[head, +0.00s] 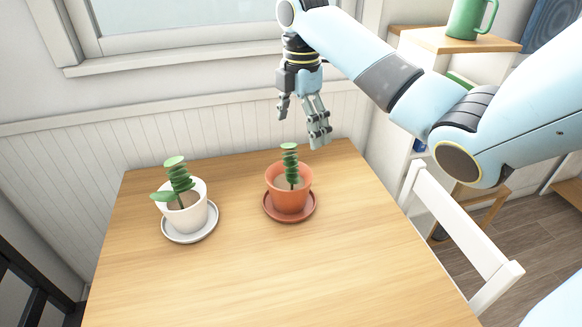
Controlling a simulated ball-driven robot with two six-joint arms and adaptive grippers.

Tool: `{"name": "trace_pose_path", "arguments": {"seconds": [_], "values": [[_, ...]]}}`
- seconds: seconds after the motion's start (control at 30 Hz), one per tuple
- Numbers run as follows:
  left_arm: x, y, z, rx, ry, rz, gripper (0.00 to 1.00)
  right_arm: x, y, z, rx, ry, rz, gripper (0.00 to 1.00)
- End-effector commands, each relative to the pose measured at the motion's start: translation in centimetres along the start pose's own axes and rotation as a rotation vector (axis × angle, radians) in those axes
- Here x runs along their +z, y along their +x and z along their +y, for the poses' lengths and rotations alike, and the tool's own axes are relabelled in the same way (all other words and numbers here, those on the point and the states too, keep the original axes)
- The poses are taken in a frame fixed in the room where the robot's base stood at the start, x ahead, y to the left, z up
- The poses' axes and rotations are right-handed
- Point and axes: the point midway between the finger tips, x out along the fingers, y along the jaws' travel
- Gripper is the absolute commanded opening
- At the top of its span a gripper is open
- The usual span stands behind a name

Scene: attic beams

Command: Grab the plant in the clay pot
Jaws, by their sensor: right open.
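The plant in the clay pot (289,198) stands upright on the wooden table, on a matching reddish saucer (290,216). Its green stacked leaves (290,160) rise above the rim. My right gripper (300,130) hangs above and behind the clay pot, near the table's far edge, fingers pointing down. It is open and empty, apart from the plant. In the picture its fingers come close to the top leaves. My left gripper is not in view.
A white pot (186,212) with a similar plant stands on a white saucer to the left. The front of the wooden table (270,280) is bare. A white chair (465,235) stands at the right edge. A green mug (470,18) sits on a shelf. A wall and window lie behind.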

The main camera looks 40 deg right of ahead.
Motion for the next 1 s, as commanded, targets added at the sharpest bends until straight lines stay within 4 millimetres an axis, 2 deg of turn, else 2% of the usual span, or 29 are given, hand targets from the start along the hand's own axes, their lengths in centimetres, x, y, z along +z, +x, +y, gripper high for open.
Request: {"name": "trace_pose_path", "arguments": {"seconds": [0.03,0.1,0.17,0.3,0.47,0.63,1.0], "values": [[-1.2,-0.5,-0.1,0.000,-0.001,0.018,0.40,-0.2,0.7,-0.1,-0.004,0.000,0.003,1.00],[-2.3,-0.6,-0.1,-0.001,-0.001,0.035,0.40,-0.2,1.8,-0.1,-0.003,0.000,0.001,1.00],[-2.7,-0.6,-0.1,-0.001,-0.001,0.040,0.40,-0.1,2.6,-0.1,-0.004,0.000,0.001,1.00],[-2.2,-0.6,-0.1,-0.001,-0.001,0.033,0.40,-0.1,3.4,0.0,-0.001,0.000,0.000,1.00],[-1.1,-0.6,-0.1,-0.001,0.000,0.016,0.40,-0.1,3.4,0.0,-0.001,-0.001,0.000,1.00],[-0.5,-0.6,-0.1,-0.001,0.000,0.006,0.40,-0.1,3.4,0.0,-0.001,0.000,0.000,0.80],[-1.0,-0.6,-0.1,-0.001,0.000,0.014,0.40,-0.1,3.4,0.0,-0.001,0.000,0.000,0.32]]}}
